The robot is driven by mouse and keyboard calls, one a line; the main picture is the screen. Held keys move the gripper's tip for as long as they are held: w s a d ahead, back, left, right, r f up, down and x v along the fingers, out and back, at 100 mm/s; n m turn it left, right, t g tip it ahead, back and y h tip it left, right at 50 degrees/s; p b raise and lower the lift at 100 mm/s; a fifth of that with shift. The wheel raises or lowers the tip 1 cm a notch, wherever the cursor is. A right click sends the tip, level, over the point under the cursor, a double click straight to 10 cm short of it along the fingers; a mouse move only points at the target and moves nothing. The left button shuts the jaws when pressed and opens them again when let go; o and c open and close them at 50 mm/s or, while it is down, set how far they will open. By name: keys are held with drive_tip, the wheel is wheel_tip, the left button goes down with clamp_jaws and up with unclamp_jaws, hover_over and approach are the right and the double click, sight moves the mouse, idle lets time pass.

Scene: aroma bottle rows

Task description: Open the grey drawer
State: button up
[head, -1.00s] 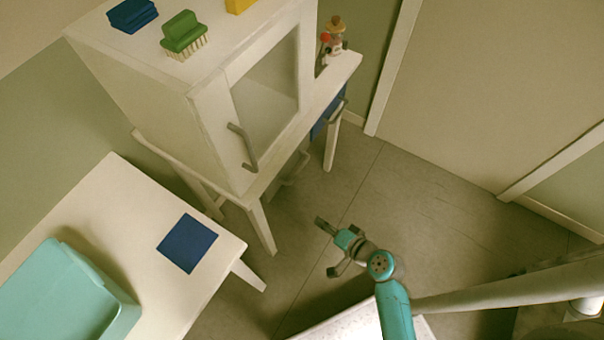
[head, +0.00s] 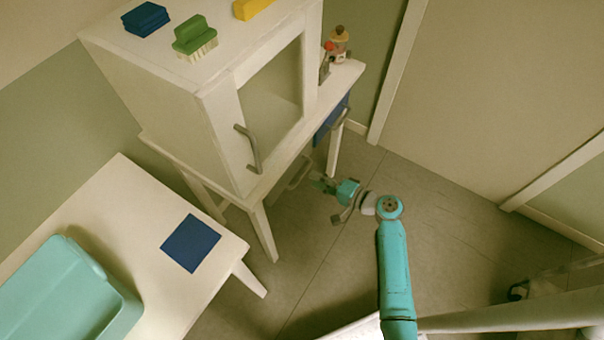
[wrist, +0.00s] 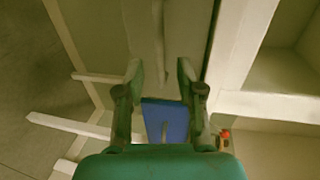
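The grey drawer (wrist: 190,25) is mostly hidden under the white cabinet's table in the head view. Its grey bar handle (head: 294,173) shows below the table edge there. In the wrist view a greyish front with a long bar handle (wrist: 161,45) lies ahead, between and beyond my fingertips. It looks closed, though its edges are hard to judge. My gripper (head: 327,199) is open and empty, just right of the handle in the head view. In the wrist view my gripper (wrist: 159,75) has its two fingers apart, one each side of the handle's line. I see no clear contact.
A blue drawer (head: 326,124) with a grey handle sits right of the grey one. A white table leg (head: 264,233) stands left of my gripper. The glass-doored cabinet (head: 150,90) stands above. A low table (head: 120,200) with a teal tray is at left. The floor behind my gripper is open.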

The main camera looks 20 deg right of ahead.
sight(302, 173)
drive_tip(key=shift+x, duration=3.1)
clamp_jaws()
